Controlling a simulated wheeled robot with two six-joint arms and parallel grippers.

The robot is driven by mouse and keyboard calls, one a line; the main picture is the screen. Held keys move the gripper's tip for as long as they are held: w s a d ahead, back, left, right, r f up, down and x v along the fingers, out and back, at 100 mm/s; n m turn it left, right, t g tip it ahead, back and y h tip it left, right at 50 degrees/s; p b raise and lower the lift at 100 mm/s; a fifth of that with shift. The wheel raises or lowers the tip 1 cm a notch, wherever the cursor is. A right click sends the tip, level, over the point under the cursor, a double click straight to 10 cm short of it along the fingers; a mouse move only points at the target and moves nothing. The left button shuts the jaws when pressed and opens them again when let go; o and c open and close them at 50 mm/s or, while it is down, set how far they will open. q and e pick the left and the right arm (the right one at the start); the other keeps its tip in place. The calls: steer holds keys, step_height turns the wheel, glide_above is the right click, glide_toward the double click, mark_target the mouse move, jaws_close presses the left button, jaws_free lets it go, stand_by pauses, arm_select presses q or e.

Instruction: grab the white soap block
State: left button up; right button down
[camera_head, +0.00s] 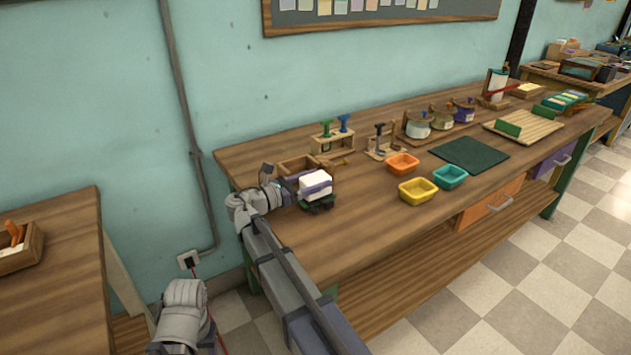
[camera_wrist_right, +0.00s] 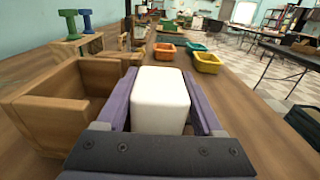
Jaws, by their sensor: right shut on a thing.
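The white soap block (camera_head: 315,181) is at the near left part of the workbench. My right gripper (camera_head: 316,189) is shut on it. In the right wrist view the soap block (camera_wrist_right: 160,100) sits between the two purple fingers, one on each side. A small dark green thing (camera_head: 318,204) shows just below the block in the head view; I cannot tell whether they touch. My left gripper is not in view.
An open wooden box (camera_wrist_right: 60,105) stands right beside the right gripper, on its left in the wrist view. Orange (camera_head: 402,164), yellow (camera_head: 418,190) and teal (camera_head: 449,177) trays stand to the right, near a dark green mat (camera_head: 469,154). The bench front left is clear.

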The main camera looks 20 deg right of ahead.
mark_target(316, 178)
step_height(316, 178, up, 10)
steer(key=p, duration=0.9)
steer(key=shift+f, duration=0.25)
